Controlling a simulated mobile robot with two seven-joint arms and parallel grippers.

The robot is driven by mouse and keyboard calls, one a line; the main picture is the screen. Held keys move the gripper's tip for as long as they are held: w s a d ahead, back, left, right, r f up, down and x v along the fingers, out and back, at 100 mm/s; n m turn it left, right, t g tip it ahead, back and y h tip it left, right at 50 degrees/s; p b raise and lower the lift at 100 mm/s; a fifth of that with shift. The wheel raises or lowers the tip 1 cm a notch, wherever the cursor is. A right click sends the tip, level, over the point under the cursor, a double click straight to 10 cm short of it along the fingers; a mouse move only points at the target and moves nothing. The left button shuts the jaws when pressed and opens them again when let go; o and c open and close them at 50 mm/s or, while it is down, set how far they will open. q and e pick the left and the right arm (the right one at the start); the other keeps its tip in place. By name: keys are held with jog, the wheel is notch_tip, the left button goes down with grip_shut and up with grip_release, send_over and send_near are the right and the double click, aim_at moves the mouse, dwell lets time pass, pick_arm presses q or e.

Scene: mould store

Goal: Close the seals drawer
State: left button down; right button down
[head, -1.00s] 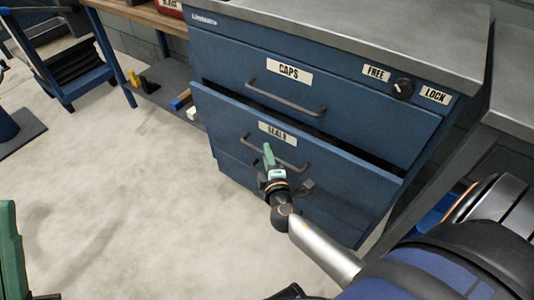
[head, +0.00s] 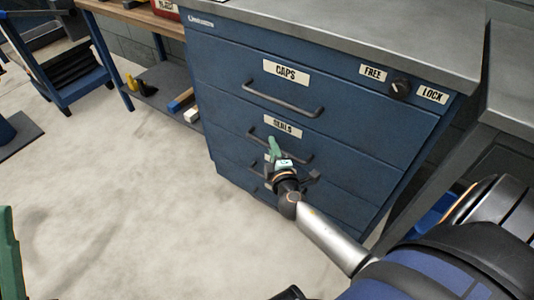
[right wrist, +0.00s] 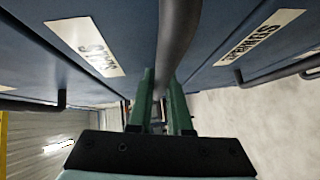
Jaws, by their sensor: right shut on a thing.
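The blue seals drawer (head: 350,166) is the second one down in the cabinet, under the caps drawer (head: 350,105). Its front looks flush with the drawer above, with no open gap showing. My right gripper (head: 274,150) is shut on its dark bar handle (head: 258,136). In the right wrist view the green fingers of my right gripper (right wrist: 160,88) stand either side of the handle bar (right wrist: 176,35). A green part of my left gripper (head: 8,255) shows at the left edge of the head view; its fingertips cannot be made out.
A round knob (head: 400,88) sits between the FREE and LOCK labels at the cabinet's upper right. A grey bench stands close on the right. A wooden bench with a lower shelf (head: 160,92) and a blue cart (head: 68,75) stand at the left. The floor in front is clear.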

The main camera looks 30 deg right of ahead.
jog(key=c, duration=0.8)
grip_release()
jog(key=shift+w+d, duration=0.1)
jog(key=shift+d, duration=0.2)
jog(key=shift+c, duration=0.2)
jog(key=shift+r, duration=0.15)
jog(key=v, duration=1.2)
jog(key=shift+s+a, duration=0.2)
jog(key=shift+s, duration=0.1)
